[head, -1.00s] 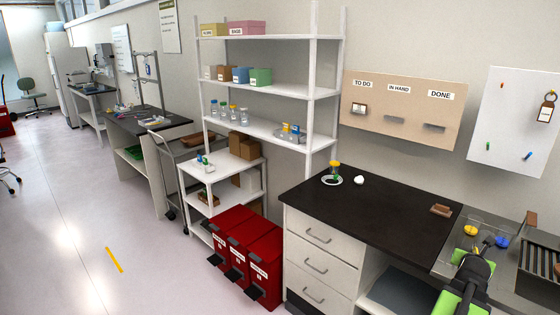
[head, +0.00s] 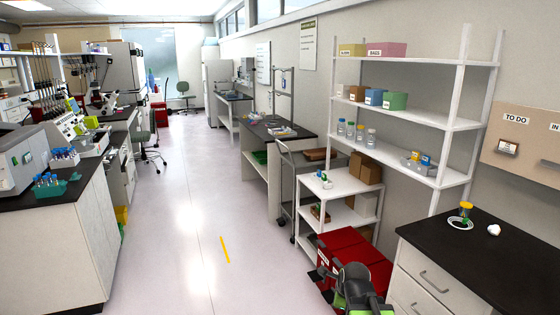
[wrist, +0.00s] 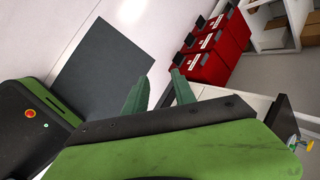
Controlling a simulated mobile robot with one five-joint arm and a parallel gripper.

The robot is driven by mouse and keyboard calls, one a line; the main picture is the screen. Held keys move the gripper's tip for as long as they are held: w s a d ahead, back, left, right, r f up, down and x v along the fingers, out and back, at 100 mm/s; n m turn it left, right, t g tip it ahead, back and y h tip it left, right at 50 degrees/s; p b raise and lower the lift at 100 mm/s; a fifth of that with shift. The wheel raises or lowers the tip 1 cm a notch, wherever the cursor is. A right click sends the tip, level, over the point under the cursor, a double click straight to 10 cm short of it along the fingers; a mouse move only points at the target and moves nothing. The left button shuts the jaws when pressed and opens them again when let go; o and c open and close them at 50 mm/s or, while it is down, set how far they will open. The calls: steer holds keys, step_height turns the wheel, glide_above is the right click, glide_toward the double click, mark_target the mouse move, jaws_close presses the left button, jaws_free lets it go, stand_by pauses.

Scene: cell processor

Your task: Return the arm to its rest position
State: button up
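My arm (head: 356,288) shows at the bottom of the head view, black and green, in front of the red bins. Its fingertips cannot be made out there. In the wrist view my gripper (wrist: 159,78) has two green fingers with a clear gap between them. Nothing is held between them, and pale floor shows beyond. My own dark base, with a green cover and a red button, shows at the left of the wrist view.
Red bins (head: 350,246) stand close to my arm; they also show in the wrist view (wrist: 217,48). A black-topped counter (head: 470,262) is at the right, a white shelf rack (head: 452,120) behind. A bench (head: 62,232) stands at the left. The aisle floor (head: 185,240) is clear.

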steer(key=s+a+f+n+g, duration=0.1)
steer(key=s+a+n+g, duration=0.1)
steer(key=s+n, duration=0.4)
steer(key=s+a+f+n+g, duration=0.2)
steer(key=s+n+g, duration=0.2)
steer(key=n, duration=1.1)
steer(key=shift+s+a+n, duration=0.3)
steer(key=shift+s, duration=0.95)
steer(key=shift+d+f, duration=0.1)
steer(key=shift+d, duration=0.05)
